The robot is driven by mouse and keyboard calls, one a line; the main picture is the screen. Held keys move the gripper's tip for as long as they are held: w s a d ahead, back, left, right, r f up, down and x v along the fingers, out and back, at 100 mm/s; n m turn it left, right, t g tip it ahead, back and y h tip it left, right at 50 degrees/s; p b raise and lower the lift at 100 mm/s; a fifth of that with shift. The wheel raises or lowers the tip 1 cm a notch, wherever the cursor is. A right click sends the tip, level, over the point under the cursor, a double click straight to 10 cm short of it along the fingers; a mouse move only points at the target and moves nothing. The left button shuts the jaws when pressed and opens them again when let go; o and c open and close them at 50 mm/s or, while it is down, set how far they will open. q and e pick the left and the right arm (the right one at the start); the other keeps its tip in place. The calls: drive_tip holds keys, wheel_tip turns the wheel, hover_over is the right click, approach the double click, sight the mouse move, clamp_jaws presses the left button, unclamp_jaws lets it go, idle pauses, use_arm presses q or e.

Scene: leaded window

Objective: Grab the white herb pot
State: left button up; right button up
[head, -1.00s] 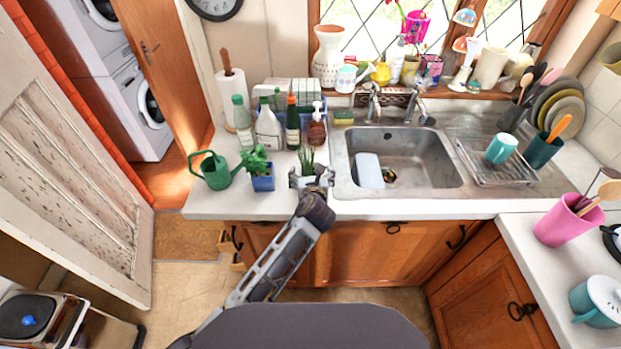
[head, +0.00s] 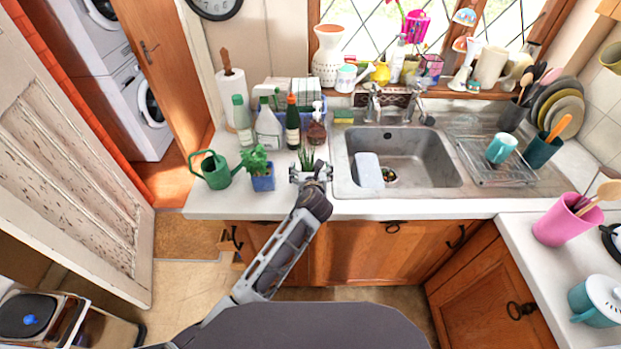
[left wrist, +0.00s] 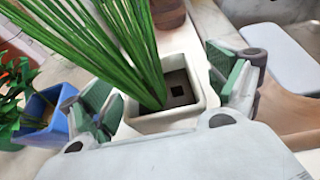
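The white herb pot (left wrist: 165,122) is square, with tall thin green leaves (left wrist: 128,45) leaning left out of it. In the head view its leaves (head: 307,158) show near the counter's front edge, left of the sink, and my gripper hides most of the pot. My left gripper (head: 311,173) is at the pot. In the left wrist view the fingers of my left gripper (left wrist: 168,95) are spread, one on each side of the pot. A narrow gap shows at the right finger; contact at the left finger is unclear. My right gripper is not in view.
A blue pot (head: 263,182) with a leafy plant and a green watering can (head: 215,171) stand to the left. Several bottles, including a brown one (head: 317,130), stand behind. The sink (head: 404,160) is close on the right. Bare counter (head: 225,207) lies at the front left.

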use_arm(q)
drive_tip(key=c, duration=1.3)
drive_tip(key=shift+r, duration=0.1)
drive_tip(key=shift+r, duration=4.95)
